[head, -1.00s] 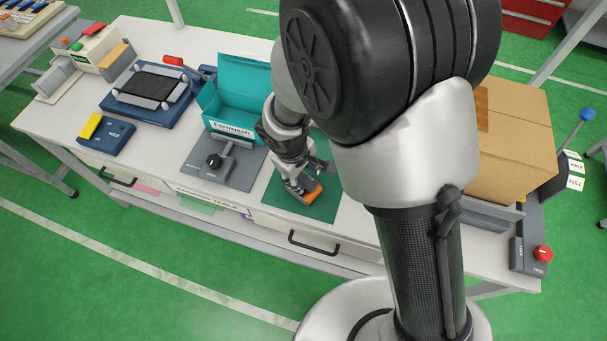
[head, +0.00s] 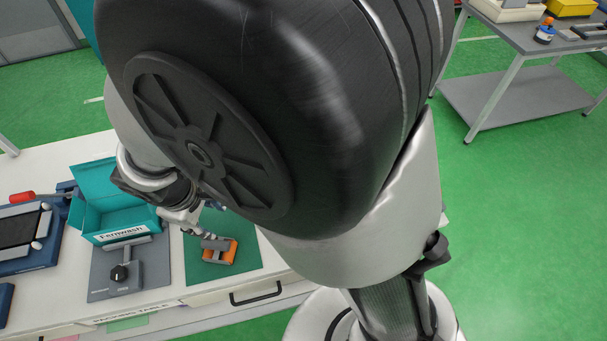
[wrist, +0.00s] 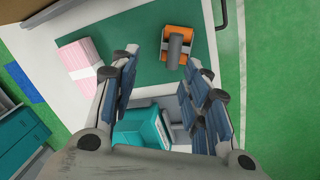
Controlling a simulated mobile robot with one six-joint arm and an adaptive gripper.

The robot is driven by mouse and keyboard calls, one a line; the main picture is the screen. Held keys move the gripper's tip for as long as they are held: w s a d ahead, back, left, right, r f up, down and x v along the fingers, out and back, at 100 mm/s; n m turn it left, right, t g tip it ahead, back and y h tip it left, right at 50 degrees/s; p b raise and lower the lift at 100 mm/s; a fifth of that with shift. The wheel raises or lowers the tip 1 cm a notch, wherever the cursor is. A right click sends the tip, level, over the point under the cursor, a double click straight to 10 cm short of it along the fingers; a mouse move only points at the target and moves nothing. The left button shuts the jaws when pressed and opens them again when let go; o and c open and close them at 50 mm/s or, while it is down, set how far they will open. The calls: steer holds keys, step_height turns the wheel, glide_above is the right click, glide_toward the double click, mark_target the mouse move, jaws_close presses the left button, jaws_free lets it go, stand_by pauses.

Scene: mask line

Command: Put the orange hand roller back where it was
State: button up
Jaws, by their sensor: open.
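The orange hand roller (head: 230,254), an orange frame with a grey cylindrical part, lies on the green mat (head: 247,248). In the wrist view the roller (wrist: 178,50) is on the same mat, beyond my fingertips and near the mat's edge. My gripper (wrist: 158,75) is open, and nothing is gripped between its fingers. In the head view my gripper (head: 200,230) is just beyond the roller, partly hidden by my arm. The head view does not clearly show the gap between them.
The teal Fernwash box (head: 120,236) stands left of the mat, behind a grey fixture with a black knob (head: 119,273). The wrist view shows a pink-and-white striped stack (wrist: 85,65) on the mat and a teal-and-white object (wrist: 140,128) between the fingers' bases.

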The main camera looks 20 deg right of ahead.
steer(key=s+d+r+m, duration=0.2)
steer(key=d+r+m, duration=0.3)
steer(key=d+r, duration=0.7)
steer(key=s+d+r+m+t, duration=0.1)
steer(key=s+d+r+m, duration=0.1)
steer(key=s+d+m, duration=0.1)
steer(key=s+d+r+m+t, duration=0.1)
steer(key=s+d+r+m, duration=0.1)
steer(key=s+d, duration=0.4)
steer(key=shift+s+d+r+m+y, duration=0.3)
steer(key=shift+s+m+y, duration=0.15)
steer(key=shift+s, duration=0.65)
